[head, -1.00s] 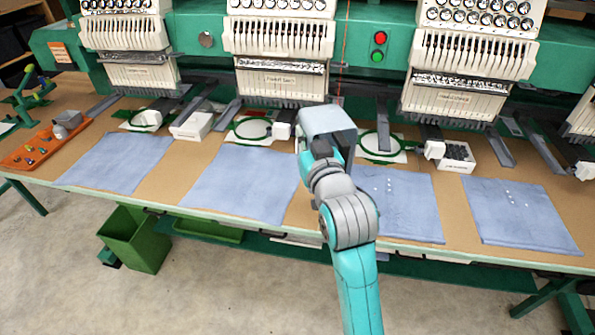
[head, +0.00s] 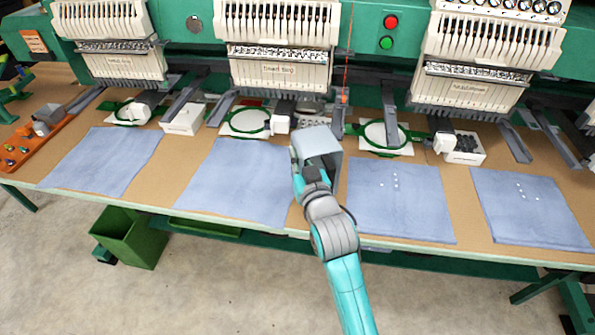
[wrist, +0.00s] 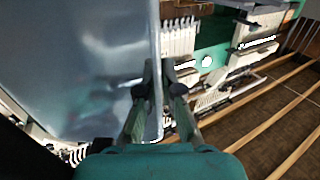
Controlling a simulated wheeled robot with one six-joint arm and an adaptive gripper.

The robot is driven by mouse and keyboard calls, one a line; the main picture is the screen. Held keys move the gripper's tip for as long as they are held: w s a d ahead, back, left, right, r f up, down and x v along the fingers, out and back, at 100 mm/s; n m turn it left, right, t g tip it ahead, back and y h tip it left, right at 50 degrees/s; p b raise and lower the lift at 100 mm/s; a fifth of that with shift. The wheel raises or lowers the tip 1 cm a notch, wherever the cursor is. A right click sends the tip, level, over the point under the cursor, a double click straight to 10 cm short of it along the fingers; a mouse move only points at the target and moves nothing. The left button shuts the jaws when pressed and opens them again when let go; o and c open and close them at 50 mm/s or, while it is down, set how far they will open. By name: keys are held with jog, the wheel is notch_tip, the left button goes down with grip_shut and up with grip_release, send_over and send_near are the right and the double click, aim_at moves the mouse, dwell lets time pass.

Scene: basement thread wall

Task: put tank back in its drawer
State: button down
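A grey metal box, which looks like the tank (head: 318,140), is at the end of my arm in the head view, above the table between the two middle blue cloths. In the wrist view its smooth grey wall (wrist: 75,65) fills the left side. My gripper (wrist: 160,75) has one finger on each side of the tank's edge and appears shut on that wall. My gripper (head: 313,172) is partly hidden by the tank in the head view. A shallow green tray or drawer (head: 205,229) shows under the table's front edge; I cannot tell whether it is the tank's drawer.
Embroidery heads (head: 280,65) line the back, with green hoops (head: 247,122) below them. Blue cloths (head: 105,160) cover much of the tabletop. White boxes (head: 184,119) and an orange tray (head: 33,148) stand on it. The floor in front is clear.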

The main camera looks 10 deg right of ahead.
jog(key=shift+f, duration=2.75)
jog(key=shift+f, duration=0.25)
jog(key=shift+f, duration=0.1)
jog(key=c, duration=1.3)
grip_release()
jog(key=shift+f, duration=0.1)
jog(key=shift+r, duration=0.5)
jog(key=s, duration=0.4)
jog(key=s+d, duration=0.1)
jog(key=s, duration=0.7)
jog(key=shift+d, duration=0.25)
